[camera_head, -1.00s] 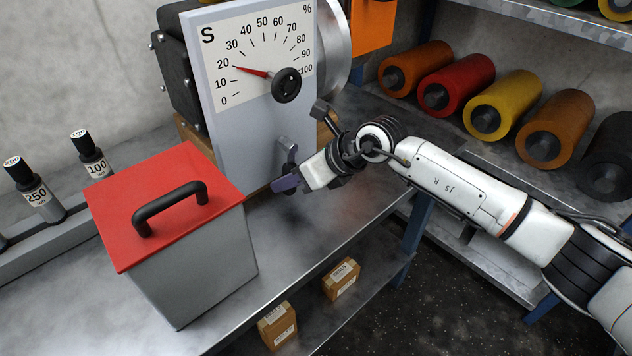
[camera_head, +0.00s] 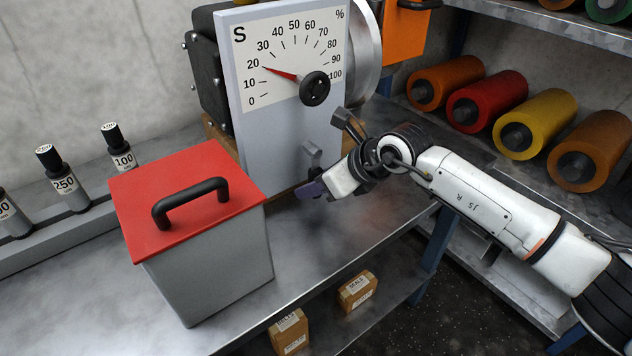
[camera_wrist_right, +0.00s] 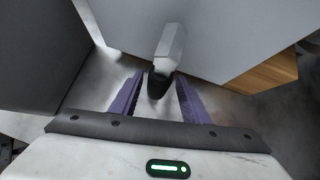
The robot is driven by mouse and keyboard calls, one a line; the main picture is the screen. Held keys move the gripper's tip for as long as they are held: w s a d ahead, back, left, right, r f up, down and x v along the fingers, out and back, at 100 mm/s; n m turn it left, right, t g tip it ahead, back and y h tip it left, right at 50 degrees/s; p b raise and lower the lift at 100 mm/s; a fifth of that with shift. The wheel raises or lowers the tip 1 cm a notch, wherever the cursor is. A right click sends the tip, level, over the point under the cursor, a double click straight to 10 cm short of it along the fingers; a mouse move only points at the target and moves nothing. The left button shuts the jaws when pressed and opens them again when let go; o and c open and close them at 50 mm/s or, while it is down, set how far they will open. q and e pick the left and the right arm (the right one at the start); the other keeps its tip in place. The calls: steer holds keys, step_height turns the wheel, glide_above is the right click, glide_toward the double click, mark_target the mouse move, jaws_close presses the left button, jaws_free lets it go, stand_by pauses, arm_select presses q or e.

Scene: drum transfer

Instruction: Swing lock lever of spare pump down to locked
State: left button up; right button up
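A small grey lock lever (camera_head: 312,156) sits low on this panel. My right gripper (camera_head: 311,190) is just below and in front of it, with purple fingers. In the right wrist view, the fingers (camera_wrist_right: 158,97) are apart. The lever (camera_wrist_right: 171,45) points down toward the gap between them, with a dark end near the fingertips. I cannot tell whether they touch it.
A grey box (camera_head: 205,255) with a red lid and black handle stands left of the pump on the metal bench (camera_head: 335,245). Labelled bottles (camera_head: 120,150) stand at the back left. Coloured rolls (camera_head: 545,120) lie on a right shelf. Small cartons (camera_head: 357,290) lie below the bench.

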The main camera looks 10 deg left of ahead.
steer(key=shift+s, duration=0.1)
steer(key=v, duration=1)
steer(key=shift+r, duration=0.2)
